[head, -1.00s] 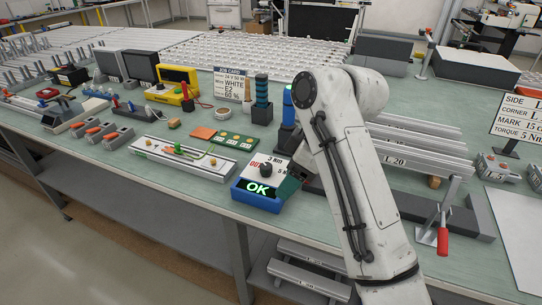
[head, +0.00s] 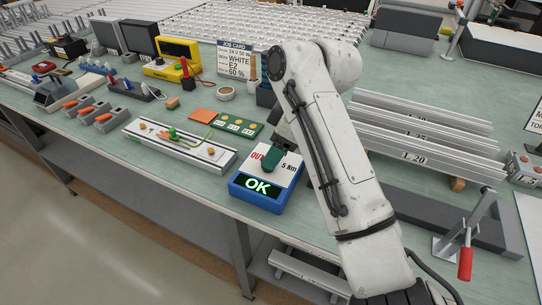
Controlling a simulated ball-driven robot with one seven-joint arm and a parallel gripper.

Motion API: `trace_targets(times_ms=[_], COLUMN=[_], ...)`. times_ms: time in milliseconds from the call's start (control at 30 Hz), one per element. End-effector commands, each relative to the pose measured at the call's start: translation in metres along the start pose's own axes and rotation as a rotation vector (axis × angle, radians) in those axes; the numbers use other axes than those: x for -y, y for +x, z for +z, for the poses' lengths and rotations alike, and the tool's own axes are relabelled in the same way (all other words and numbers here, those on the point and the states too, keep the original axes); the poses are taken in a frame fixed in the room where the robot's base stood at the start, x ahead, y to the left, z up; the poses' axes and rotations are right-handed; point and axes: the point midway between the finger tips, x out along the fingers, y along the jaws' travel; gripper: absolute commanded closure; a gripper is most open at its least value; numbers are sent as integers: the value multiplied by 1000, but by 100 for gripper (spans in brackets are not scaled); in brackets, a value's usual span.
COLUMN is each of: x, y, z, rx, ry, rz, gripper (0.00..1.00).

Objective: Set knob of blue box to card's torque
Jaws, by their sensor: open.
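The blue box (head: 238,192) stands near the front edge of the bench, with a lit "OK" display (head: 257,187) on its front. Its white top shows red "OUT" at the left and "5 Nm" at the right. My gripper (head: 272,163) is over the middle of this top, its dark green finger in front of where the knob sits. The gripper is open; the knob is hidden, so I cannot tell its setting or whether the fingers touch it. The torque card (head: 536,118) is cut off at the right edge, with its value out of view.
Left of the box are a green board (head: 237,124) and a white rail fixture (head: 180,146). A job card (head: 237,60) stands behind. Aluminium profiles (head: 430,157) marked "L 20" and a red-handled clamp (head: 466,262) lie right of my arm.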

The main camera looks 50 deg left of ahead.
Motion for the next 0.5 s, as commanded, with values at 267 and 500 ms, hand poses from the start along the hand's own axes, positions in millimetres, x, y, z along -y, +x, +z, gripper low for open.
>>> trace_targets(times_ms=[267, 500], x=[0, 0], y=[33, 37], z=[0, 0], rx=[1, 0], ry=[-1, -1], rz=[0, 1], gripper=[40, 40])
